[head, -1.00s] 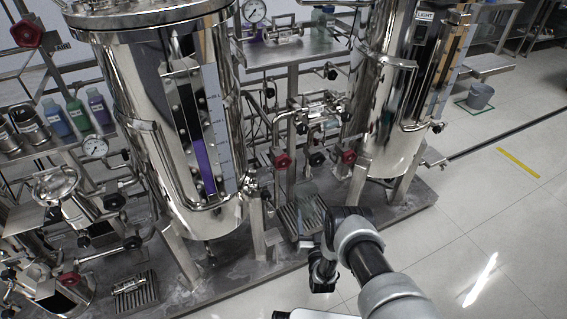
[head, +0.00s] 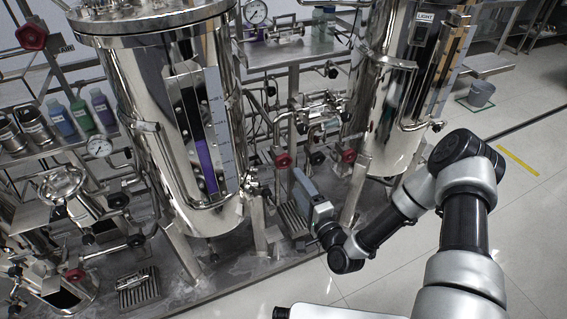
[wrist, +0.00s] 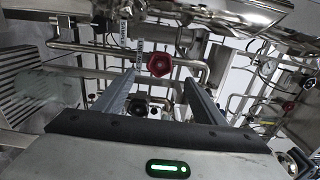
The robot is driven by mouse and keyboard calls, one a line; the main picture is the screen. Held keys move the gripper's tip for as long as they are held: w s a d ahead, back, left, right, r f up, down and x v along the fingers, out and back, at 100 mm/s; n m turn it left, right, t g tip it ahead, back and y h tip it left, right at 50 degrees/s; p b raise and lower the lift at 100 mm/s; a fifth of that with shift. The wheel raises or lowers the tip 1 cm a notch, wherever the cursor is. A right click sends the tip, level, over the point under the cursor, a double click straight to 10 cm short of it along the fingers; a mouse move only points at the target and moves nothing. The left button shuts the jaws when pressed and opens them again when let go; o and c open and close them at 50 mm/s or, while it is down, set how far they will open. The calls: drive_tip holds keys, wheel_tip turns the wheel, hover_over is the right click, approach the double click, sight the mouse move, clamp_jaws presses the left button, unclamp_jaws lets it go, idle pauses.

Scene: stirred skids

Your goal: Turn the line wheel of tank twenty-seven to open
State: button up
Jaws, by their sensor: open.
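A large steel tank (head: 115,75) with a purple level in its sight strip stands left of centre. A second steel tank (head: 375,100), with a LIGHT label, stands to its right. I cannot read which is twenty-seven. On the pipes between them are a red wheel (head: 283,160), a second red wheel (head: 348,156) and a black knob (head: 317,158). My gripper (head: 300,178) is in front of and below these wheels. In the wrist view my gripper (wrist: 159,77) is open and empty; a red wheel (wrist: 159,64) shows beyond and between its fingertips, with a dark knob (wrist: 139,106) lower.
Pipes, gauges and brackets crowd the skid around the wheels. A slotted drain grate (head: 293,219) lies below. Another red wheel (head: 32,37) is at upper left. Bottles (head: 80,115) stand on a left shelf. A grey bucket (head: 480,94) stands on the open floor at right.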

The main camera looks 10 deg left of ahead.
sight(285, 163)
drive_tip(key=b+x, duration=0.2)
drive_tip(key=x, duration=1)
drive_tip(key=shift+s, duration=0.1)
drive_tip(key=shift+c, duration=0.3)
drive_tip(key=c, duration=1)
